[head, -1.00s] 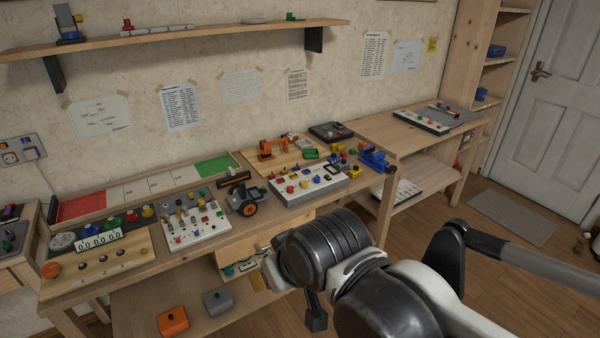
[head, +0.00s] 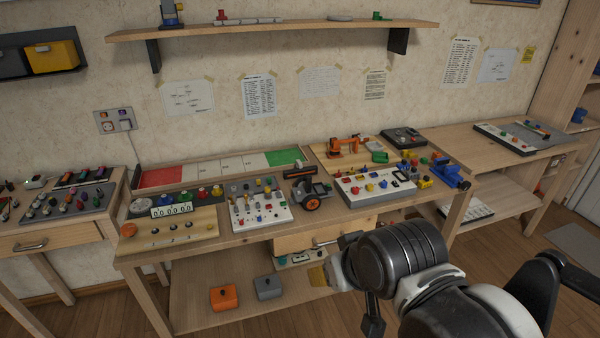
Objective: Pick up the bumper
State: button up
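I cannot single out a bumper for certain. A small wheeled vehicle (head: 312,204) with an orange-hubbed wheel stands on the middle workbench. A dark bar-shaped piece (head: 299,170) lies just behind it, and I cannot tell whether this is the bumper. My gripper (head: 372,322) shows only in part, as a dark piece hanging below my arm in the lower right. My arm's links hide most of it, and its fingers cannot be made out. It is in front of the workbench, apart from the vehicle.
The workbench (head: 235,236) carries a white peg panel (head: 262,216), another white panel (head: 378,198) and a blue vise (head: 448,174). An orange box (head: 224,297) and a grey box (head: 268,287) sit on the lower shelf. A side table (head: 75,232) stands left. A wall shelf (head: 280,30) hangs above.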

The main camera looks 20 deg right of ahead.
aim_at(300, 171)
jog(key=i+z, duration=0.2)
jog(key=i, duration=0.65)
jog(key=i+j+z, duration=0.2)
jog(key=i, duration=0.6)
